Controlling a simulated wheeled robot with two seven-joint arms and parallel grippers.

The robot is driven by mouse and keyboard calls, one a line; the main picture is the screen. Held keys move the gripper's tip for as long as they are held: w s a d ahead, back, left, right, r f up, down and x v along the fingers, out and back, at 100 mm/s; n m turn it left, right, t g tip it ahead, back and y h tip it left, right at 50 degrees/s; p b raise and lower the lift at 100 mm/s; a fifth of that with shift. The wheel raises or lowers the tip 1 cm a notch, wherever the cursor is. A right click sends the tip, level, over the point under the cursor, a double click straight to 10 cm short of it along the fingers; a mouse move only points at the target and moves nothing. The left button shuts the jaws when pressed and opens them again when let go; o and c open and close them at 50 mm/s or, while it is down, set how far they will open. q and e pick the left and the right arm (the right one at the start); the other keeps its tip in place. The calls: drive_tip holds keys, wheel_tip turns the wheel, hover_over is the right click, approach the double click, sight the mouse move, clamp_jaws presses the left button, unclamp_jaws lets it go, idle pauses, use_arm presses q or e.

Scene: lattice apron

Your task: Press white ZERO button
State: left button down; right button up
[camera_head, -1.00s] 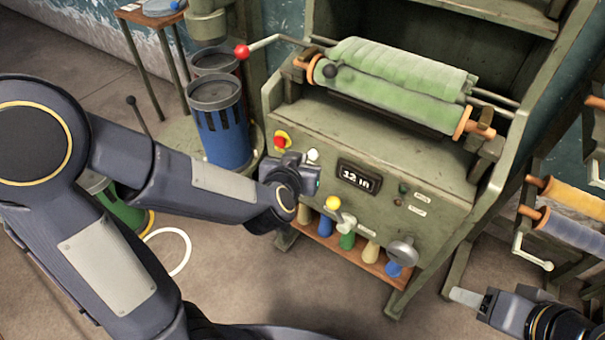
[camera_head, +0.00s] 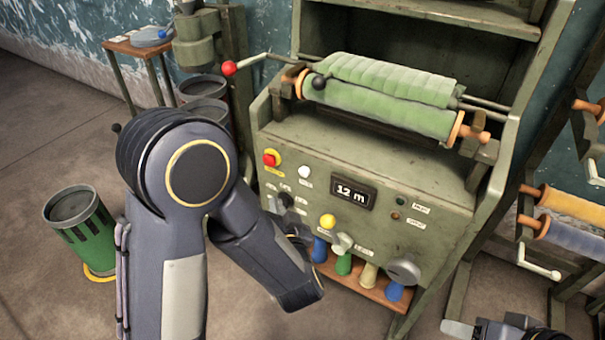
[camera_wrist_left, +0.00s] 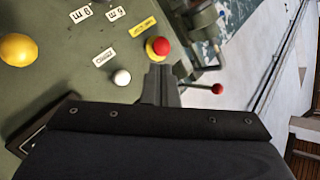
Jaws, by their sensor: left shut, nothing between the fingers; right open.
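The white button (camera_head: 304,171) sits on the green machine's sloped front panel, between the red button and the display. It also shows in the left wrist view (camera_wrist_left: 122,77), with a small white label beside it that is too blurred to read. My left gripper (camera_wrist_left: 160,82) is shut and empty; its fingertips appear between the white button and the red button, closer to the red one. I see no contact with the white button. In the head view my arm hides this gripper. My right gripper (camera_head: 458,328) is at the bottom edge, partly cut off, away from the panel.
The red button (camera_head: 271,158) on its yellow base, the display (camera_head: 353,192) reading 12 m, the yellow knob (camera_head: 327,220) and a dark selector (camera_head: 285,200) are close by. A red-tipped lever (camera_head: 229,68) sticks out at upper left. A green bin (camera_head: 80,225) stands left.

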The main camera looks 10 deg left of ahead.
sight(304, 172)
use_arm(q)
drive_tip(key=w+d, duration=0.3)
drive_tip(key=w, duration=0.5)
drive_tip(key=shift+p, duration=0.35)
idle(1.7)
drive_tip(key=shift+w+d, duration=0.1)
drive_tip(key=shift+w, duration=0.3)
drive_tip(key=shift+w+d+p, duration=0.15)
drive_tip(key=shift+w+p, duration=0.2)
drive_tip(key=shift+w, duration=0.05)
idle(0.6)
drive_tip(key=shift+s, duration=0.1)
drive_tip(key=shift+s+a, duration=0.3)
drive_tip(key=shift+s, duration=0.4)
drive_tip(key=shift+s, duration=0.1)
